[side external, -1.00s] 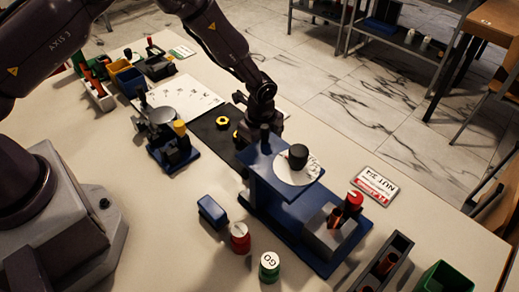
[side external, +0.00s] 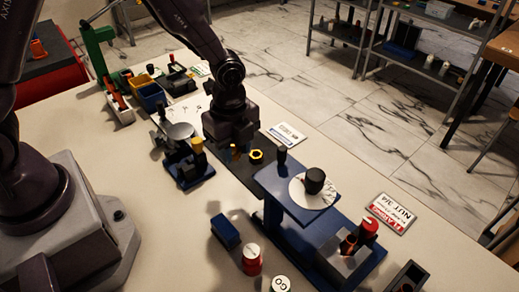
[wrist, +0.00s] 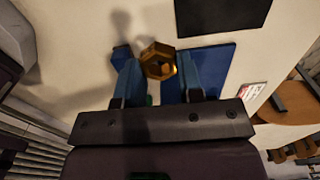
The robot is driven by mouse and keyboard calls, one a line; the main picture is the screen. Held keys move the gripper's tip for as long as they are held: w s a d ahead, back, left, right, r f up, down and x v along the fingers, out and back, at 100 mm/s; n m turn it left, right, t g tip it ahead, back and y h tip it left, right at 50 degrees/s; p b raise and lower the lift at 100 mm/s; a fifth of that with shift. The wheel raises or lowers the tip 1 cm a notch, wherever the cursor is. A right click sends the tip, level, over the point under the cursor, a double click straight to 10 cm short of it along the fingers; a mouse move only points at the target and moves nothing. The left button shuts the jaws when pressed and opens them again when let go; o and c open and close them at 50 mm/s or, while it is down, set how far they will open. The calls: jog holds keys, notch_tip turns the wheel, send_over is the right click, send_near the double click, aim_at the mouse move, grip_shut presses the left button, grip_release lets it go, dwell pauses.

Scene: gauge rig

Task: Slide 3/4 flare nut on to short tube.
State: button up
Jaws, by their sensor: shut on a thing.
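A copper-coloured tube (side external: 348,244) stands in the grey block (side external: 336,258) on the blue rig, at the lower right.
The raised blue platform (side external: 290,192) with a white dial and black knob stands between my gripper and the tube. A red-capped post (side external: 369,229) is beside the tube. A blue-based device (side external: 195,172) stands close left of my gripper. A small blue block (side external: 225,232) is in front.

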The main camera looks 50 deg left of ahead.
jog(key=s+r, duration=0.4)
jog(key=r, duration=0.6)
jog(key=w+d+m, duration=0.1)
jog(key=w+d, duration=0.1)
jog(key=d, duration=0.3)
jog(key=w+d+m, duration=0.1)
jog(key=w+d, duration=0.2)
jog(key=d, duration=0.3)
jog(key=w+d+m, duration=0.2)
jog(key=w+d, duration=0.1)
jog(key=d, duration=0.2)
jog(key=shift+d, duration=0.3)
jog(key=d+f, duration=0.1)
jog(key=d, duration=0.2)
jog(key=d+f+m, duration=0.1)
jog(key=d+f, duration=0.1)
jog(key=d, duration=0.2)
jog(key=d+f+m, duration=0.1)
jog(key=d+f, duration=0.1)
jog(key=d, duration=0.1)
jog(key=shift+s+d, duration=0.2)
jog(key=shift+d, duration=0.05)
jog(key=shift+f, duration=0.35)
